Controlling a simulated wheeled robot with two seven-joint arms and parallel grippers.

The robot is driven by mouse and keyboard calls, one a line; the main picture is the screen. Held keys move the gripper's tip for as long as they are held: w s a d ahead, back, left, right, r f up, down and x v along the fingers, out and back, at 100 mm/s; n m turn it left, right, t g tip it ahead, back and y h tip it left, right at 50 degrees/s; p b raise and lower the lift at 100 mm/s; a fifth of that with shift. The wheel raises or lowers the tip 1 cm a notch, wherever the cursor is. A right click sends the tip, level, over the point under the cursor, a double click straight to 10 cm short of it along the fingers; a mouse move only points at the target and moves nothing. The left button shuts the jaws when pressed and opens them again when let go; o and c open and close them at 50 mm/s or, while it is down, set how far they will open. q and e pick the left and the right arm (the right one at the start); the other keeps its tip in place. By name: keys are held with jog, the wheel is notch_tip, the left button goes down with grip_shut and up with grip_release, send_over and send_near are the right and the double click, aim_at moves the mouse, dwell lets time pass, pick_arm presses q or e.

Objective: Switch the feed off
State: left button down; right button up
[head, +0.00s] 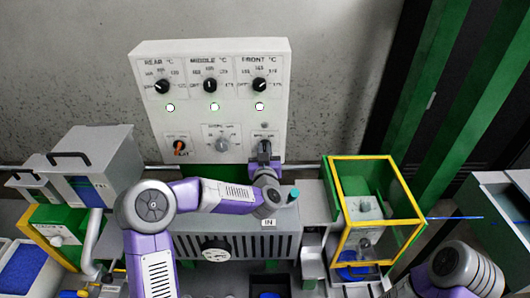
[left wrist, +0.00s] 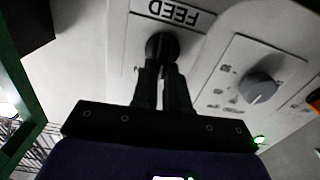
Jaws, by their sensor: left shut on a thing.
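The white control panel (head: 186,122) stands at the back against the wall. Its FEED label (left wrist: 172,12) shows upside down at the top of the left wrist view. Below that label is the dark round FEED knob (left wrist: 162,44). My left gripper (left wrist: 162,72) is shut on this knob, with its two dark fingers hiding part of it. In the head view my left gripper (head: 264,150) is at the panel's lower right corner and covers the knob. Which way the knob points cannot be told. My right gripper is out of view.
A grey dial (head: 221,144) sits left of my left gripper, and it also shows in the left wrist view (left wrist: 259,88). An orange-marked switch (head: 180,147) is farther left. Three black temperature knobs are above, with lit lamps below them. A yellow-framed green box (head: 332,190) stands to the right.

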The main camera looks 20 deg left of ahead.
pick_arm(q)
jog(key=shift+s+a+f+n+b, duration=0.1)
jog(key=shift+a+n+b, duration=0.1)
jog(key=shift+n+b, duration=1.1)
jog(key=shift+a+n+b, duration=0.15)
jog(key=shift+n+b, duration=1.05)
jog(key=shift+b, duration=0.05)
jog(key=c, duration=1.1)
grip_release()
jog(key=shift+c, duration=0.2)
notch_tip(320, 180, up, 10)
jog(key=shift+r+p, duration=0.1)
jog(key=shift+p, duration=1.05)
